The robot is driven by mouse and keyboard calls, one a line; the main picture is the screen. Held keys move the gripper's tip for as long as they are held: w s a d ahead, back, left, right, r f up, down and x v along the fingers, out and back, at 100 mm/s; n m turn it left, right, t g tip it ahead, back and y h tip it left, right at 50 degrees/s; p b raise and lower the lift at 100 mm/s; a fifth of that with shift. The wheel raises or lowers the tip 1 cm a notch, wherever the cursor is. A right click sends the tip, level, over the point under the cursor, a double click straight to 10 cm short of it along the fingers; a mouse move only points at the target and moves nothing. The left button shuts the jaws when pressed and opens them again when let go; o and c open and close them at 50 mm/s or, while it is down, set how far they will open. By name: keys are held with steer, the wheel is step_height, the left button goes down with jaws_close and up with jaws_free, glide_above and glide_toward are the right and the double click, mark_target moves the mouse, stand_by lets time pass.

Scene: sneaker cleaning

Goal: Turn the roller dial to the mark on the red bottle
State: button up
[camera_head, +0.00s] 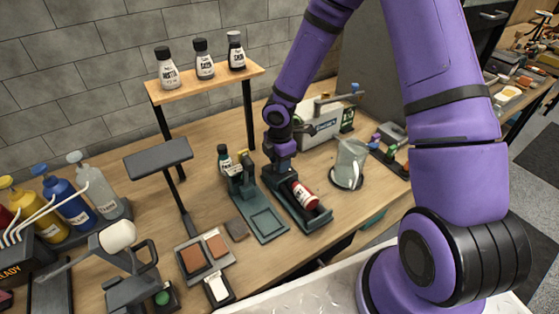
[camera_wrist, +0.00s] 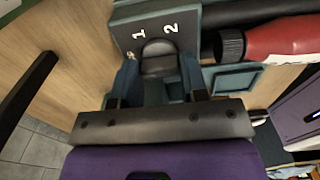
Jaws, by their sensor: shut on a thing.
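The red bottle (camera_head: 304,195) lies on its side in the dark green roller (camera_head: 318,222) on the bench. Its black cap and red body (camera_wrist: 285,40) show at the right of the wrist view. The writing on its white label is too small to read. My gripper (camera_head: 282,158) is at the far end of the roller. In the wrist view my gripper (camera_wrist: 159,74) is shut on the dark dial (camera_wrist: 159,50), one finger on each side. The dial's panel (camera_wrist: 195,14) shows "1" and "2", with another mark at the left too unclear to read. The dial's pointer direction is unclear.
A green stand (camera_head: 262,225) stands left of the roller, and a clear jug (camera_head: 350,163) stands to its right. A white machine (camera_head: 320,125) is behind. A wooden shelf (camera_head: 208,84) with several bottles and a grey padded post (camera_head: 158,157) are at the left.

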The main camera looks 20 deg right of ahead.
steer(key=shift+m, duration=0.3)
steer(key=m, duration=0.5)
steer(key=shift+m, duration=0.4)
steer(key=m, duration=0.5)
steer(key=shift+m, duration=0.3)
steer(key=o, duration=0.9)
steer(key=shift+r, duration=0.1)
step_height(320, 180, up, 11)
steer(key=shift+f, duration=0.15)
